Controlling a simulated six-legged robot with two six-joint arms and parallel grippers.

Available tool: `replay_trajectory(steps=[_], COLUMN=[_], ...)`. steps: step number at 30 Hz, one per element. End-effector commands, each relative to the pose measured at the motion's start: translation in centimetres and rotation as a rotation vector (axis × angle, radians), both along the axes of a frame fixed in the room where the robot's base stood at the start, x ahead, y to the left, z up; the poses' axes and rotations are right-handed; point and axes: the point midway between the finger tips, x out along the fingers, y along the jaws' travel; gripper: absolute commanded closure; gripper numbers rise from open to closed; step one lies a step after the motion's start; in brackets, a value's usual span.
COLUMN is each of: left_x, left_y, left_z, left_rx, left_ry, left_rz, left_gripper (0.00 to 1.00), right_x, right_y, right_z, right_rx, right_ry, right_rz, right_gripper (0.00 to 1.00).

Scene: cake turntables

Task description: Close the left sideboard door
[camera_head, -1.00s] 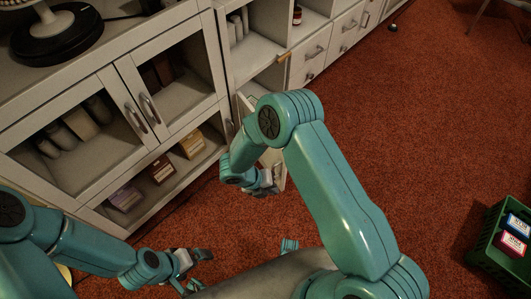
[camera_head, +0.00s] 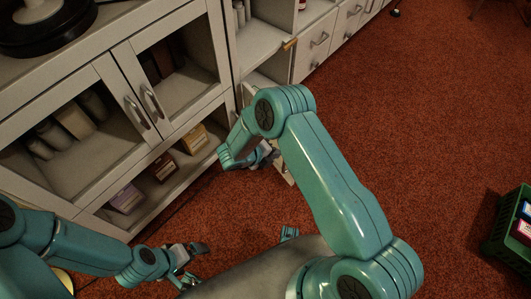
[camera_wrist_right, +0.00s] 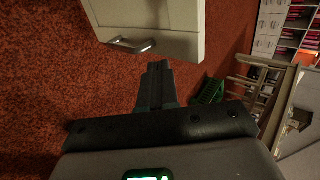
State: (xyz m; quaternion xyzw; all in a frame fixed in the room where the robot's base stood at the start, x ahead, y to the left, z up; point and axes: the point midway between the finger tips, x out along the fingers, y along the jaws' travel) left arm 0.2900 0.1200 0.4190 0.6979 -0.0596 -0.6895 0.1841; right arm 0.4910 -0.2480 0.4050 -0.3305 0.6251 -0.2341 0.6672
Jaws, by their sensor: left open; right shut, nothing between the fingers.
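The open sideboard door is a pale panel, mostly hidden behind my right arm in the head view; a strip of it (camera_head: 284,167) shows beside the gripper. In the right wrist view the door (camera_wrist_right: 185,18) fills the top middle, with a metal handle (camera_wrist_right: 131,46) near its lower left. My right gripper (camera_head: 268,154) is shut and empty close to the door; its fingers (camera_wrist_right: 157,72) point at the panel's lower edge in the wrist view. Whether they touch it I cannot tell. My left gripper (camera_head: 194,259) is open and empty, low over the carpet.
A white cabinet with two closed glass doors (camera_head: 75,130) stands at the left, with boxes on its lower shelf. Drawers (camera_head: 321,40) lie right of the open compartment (camera_head: 262,78). A green crate (camera_head: 497,236) stands at the far right. Red carpet between is clear.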

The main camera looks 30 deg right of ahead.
Motion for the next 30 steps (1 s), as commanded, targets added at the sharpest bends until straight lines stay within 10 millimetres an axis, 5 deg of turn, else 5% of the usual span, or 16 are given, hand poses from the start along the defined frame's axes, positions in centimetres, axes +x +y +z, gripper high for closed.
replay_trajectory(steps=[4,12,30], left_x=[0.0,0.0,0.0], left_y=[0.0,0.0,0.0], left_z=[-1.1,-1.5,-1.6], left_rx=[0.000,0.000,0.000], left_ry=[0.000,0.000,0.000], left_rz=[0.000,0.000,0.000], left_gripper=[0.05,0.05,0.05], right_x=[0.3,1.1,1.4], right_y=[-2.3,-5.6,-6.2], right_z=[-2.5,-2.2,-2.2], right_rx=[0.001,0.001,0.001], right_ry=[0.001,-0.001,0.000], right_rz=[-0.003,-0.001,0.006], right_gripper=[1.00,1.00,1.00])
